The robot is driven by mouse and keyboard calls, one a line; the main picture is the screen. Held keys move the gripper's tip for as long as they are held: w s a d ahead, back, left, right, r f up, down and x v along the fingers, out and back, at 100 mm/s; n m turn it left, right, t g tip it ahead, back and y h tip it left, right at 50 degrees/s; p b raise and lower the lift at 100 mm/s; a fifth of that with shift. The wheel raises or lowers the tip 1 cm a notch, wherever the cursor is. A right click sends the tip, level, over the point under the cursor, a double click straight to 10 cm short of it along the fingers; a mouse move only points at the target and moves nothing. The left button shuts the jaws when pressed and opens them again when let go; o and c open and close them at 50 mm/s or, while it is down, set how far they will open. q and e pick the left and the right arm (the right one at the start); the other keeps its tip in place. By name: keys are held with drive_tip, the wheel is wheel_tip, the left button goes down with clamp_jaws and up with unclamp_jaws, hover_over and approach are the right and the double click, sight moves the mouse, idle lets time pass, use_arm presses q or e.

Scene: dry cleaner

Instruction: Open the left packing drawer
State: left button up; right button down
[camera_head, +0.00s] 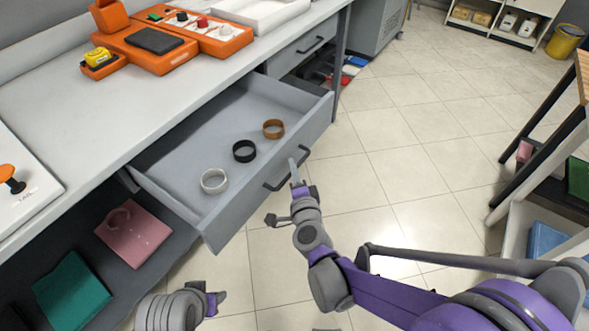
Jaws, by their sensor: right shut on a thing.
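The left packing drawer (268,185) is grey and stands pulled well out from under the counter. Its dark bar handle (271,187) is on the front panel. Inside lie a white ring (214,190), a black ring (244,160) and a brown ring (273,122), all like tape rolls. My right gripper (299,175) is at the right part of the handle and shut on it; the exact contact is partly hidden. My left gripper (216,303) is low at the bottom edge, below and apart from the drawer, with its jaws mostly hidden.
A second drawer (301,49), to the right, is shut. The counter (75,105) carries an orange machine (150,45) and a yellow tape measure (98,58). A shelf below holds pink cloth (132,235) and green cloth (72,290). The tiled floor (420,140) before the drawer is clear.

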drive_tip(key=c, duration=0.9)
unclamp_jaws()
drive_tip(key=s, duration=0.3)
drive_tip(key=s+d+r, duration=0.1)
drive_tip(key=s, duration=0.3)
drive_tip(key=s+p, duration=0.1)
drive_tip(key=s, duration=0.2)
drive_tip(key=shift+s+d+r, duration=0.3)
